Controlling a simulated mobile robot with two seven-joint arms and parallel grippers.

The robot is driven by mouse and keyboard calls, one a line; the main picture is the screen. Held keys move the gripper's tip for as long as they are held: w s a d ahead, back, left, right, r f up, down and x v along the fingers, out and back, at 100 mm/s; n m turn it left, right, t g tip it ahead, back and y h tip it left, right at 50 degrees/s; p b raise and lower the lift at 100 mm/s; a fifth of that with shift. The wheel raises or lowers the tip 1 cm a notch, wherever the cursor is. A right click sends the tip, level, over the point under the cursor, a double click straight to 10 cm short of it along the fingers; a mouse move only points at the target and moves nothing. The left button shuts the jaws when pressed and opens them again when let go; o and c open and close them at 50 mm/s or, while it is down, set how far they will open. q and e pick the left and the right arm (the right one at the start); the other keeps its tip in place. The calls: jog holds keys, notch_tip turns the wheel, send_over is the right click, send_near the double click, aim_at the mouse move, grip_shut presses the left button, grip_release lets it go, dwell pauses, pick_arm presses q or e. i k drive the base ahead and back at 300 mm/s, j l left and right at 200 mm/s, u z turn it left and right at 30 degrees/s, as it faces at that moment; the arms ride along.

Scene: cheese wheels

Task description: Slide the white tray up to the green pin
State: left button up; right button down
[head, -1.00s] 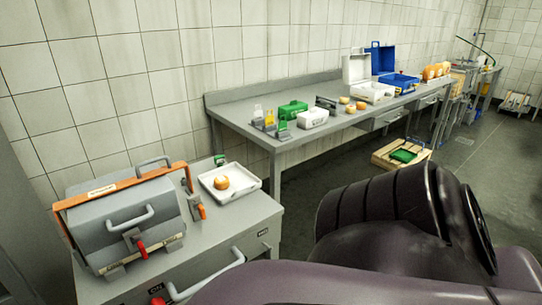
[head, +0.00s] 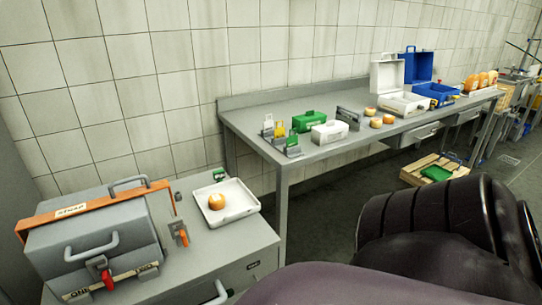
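The white tray (head: 240,214) lies on the grey cabinet top at the lower left, with an orange cheese wheel (head: 216,201) on it. A small green piece (head: 219,174), which may be the green pin, stands just behind the tray's back edge; whether they touch is unclear. Neither gripper is in view. A dark arm part of mine fills the lower right.
A grey machine with an orange bar (head: 95,207) stands left of the tray. An orange-handled piece (head: 180,234) sits between them. A long grey table (head: 265,100) holds green, white and blue boxes and cheeses. A wooden crate (head: 420,178) is on the floor.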

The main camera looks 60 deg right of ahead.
aim_at(241, 202)
jog(key=k+l, duration=0.1)
jog(key=l, duration=0.35)
jog(key=k+l, duration=0.1)
jog(key=l, duration=0.75)
jog(key=k+l, duration=0.15)
jog(key=l, duration=0.3)
